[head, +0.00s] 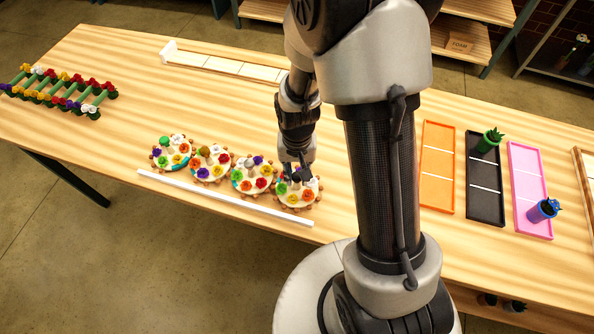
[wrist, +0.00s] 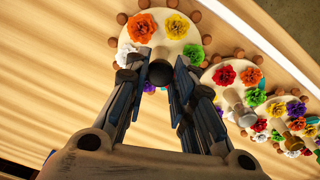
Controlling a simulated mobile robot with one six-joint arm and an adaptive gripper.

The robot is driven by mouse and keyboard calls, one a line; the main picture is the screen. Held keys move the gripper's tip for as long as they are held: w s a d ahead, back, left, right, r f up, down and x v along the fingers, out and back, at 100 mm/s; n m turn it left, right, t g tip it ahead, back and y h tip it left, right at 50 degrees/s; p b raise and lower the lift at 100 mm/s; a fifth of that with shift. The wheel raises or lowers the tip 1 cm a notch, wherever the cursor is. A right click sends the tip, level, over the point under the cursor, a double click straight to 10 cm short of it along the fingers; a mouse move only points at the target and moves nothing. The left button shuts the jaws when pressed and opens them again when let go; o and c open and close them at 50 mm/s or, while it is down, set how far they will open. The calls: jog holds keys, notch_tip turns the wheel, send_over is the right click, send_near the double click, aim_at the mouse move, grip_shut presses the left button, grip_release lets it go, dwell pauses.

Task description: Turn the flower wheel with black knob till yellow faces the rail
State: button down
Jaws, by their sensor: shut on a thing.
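The flower wheel with the black knob (head: 297,207) is the rightmost of the wheels on the table. In the wrist view this wheel (wrist: 163,52) has orange, yellow, green, white and purple flowers around its knob. The black knob (wrist: 160,73) sits between my fingertips. My gripper (head: 298,174) is over this wheel and shut on the knob; it also shows in the wrist view (wrist: 158,78). The yellow flower (wrist: 176,27) is on the rail side, pointing close to straight at the white rail (head: 225,198). The wheel's far side is partly hidden by my fingers.
Other flower wheels (head: 172,152) stand close in a row to the left, with pegged rims almost touching. A flower rack (head: 62,90) stands at the far left. Orange (head: 437,166), black (head: 486,178) and pink (head: 529,190) trays lie to the right. A long pale tray (head: 225,65) lies behind.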

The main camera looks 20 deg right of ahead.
aim_at(297, 175)
jog(key=c, duration=1.3)
grip_release()
jog(key=shift+c, duration=0.2)
notch_tip(297, 175, up, 12)
jog(key=shift+r, duration=0.1)
jog(key=s+r+n+t+b, duration=0.2)
jog(key=s+r+n+t, duration=0.2)
jog(key=s+r, duration=0.9)
jog(key=shift+s+r+t, duration=0.2)
jog(key=shift+s+t, duration=0.1)
jog(key=shift+s, duration=0.75)
